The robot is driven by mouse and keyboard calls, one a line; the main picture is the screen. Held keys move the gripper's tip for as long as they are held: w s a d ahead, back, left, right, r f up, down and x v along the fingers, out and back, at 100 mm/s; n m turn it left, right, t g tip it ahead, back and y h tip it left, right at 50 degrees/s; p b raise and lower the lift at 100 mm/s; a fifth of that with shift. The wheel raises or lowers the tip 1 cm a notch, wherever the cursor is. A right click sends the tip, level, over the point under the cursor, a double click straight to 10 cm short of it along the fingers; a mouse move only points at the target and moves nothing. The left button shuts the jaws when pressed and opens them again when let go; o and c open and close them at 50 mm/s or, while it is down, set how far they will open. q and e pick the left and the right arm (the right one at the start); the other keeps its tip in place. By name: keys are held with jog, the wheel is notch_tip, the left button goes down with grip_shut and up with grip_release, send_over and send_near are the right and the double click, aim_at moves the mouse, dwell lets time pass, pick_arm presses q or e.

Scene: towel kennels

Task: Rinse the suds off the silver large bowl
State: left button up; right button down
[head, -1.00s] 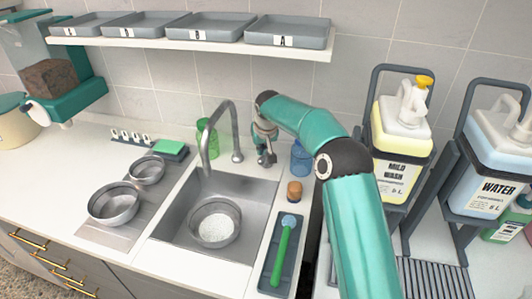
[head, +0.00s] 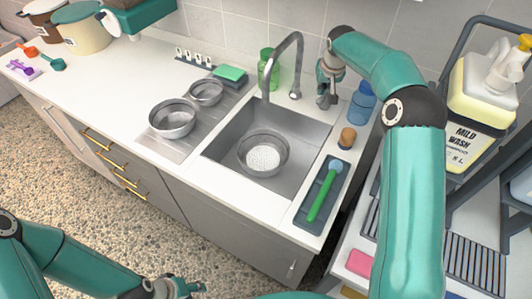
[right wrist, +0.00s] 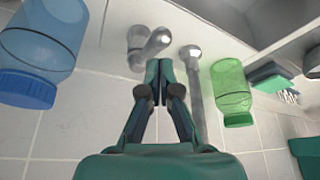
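A silver bowl (head: 284,160) with white suds (head: 263,158) in it sits upright in the sink (head: 225,150). The curved tap (head: 297,62) stands behind the sink; I see no water stream from its spout. My right gripper (head: 325,98) is at the back of the counter, right of the tap. In the right wrist view its fingertips (right wrist: 160,66) are together, close to the tap's lever (right wrist: 155,42); whether they touch it I cannot tell. My left gripper (head: 178,288) is low in the head view, away from the sink, its fingers unclear.
Two silver bowls, a larger (head: 172,118) and a smaller (head: 206,93), stand on the drainer left of the sink. A green brush (head: 322,195) lies in a tray right of the sink. A blue jar (head: 361,103) and green jar (head: 266,68) flank the tap.

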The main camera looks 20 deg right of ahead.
aim_at(320, 99)
jog(key=shift+f, duration=0.1)
jog(key=shift+f+b, duration=1.45)
jog(key=shift+f, duration=0.45)
jog(key=shift+r, duration=0.1)
dwell(0.7)
notch_tip(320, 99, up, 4)
jog(key=p, duration=0.3)
jog(key=shift+f, duration=0.3)
jog(key=a+p+v, duration=0.1)
jog(key=v, duration=0.5)
jog(key=shift+a+r, duration=0.3)
jog(key=shift+w, duration=0.1)
